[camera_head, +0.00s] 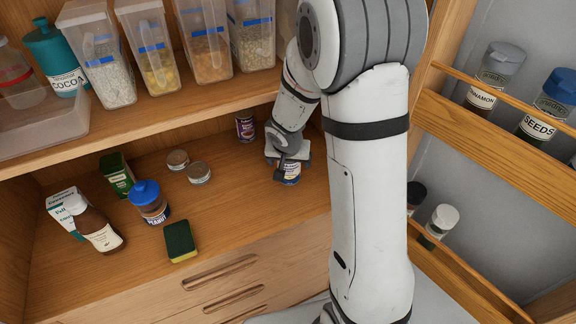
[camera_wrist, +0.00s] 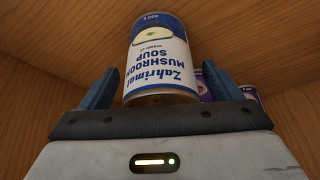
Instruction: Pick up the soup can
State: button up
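The soup can (camera_wrist: 160,55) has a white and blue label reading "Mushroom Soup" and stands on the wooden shelf. In the head view the soup can (camera_head: 291,175) is partly hidden behind my gripper (camera_head: 284,165). In the wrist view my gripper (camera_wrist: 160,88) has its two blue fingers spread, one on each side of the can. Narrow gaps show between the can and both fingers, so the gripper looks open. The can's far side is hidden.
A purple-labelled can (camera_head: 245,126) stands behind and left of the soup can. Two small tins (camera_head: 199,172), a blue-lidded jar (camera_head: 149,201) and a sponge (camera_head: 180,240) are farther left. An upper shelf (camera_head: 180,118) overhangs; a door rack (camera_head: 490,135) is at right.

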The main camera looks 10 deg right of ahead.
jog(key=c, duration=1.2)
jog(key=shift+r, duration=0.1)
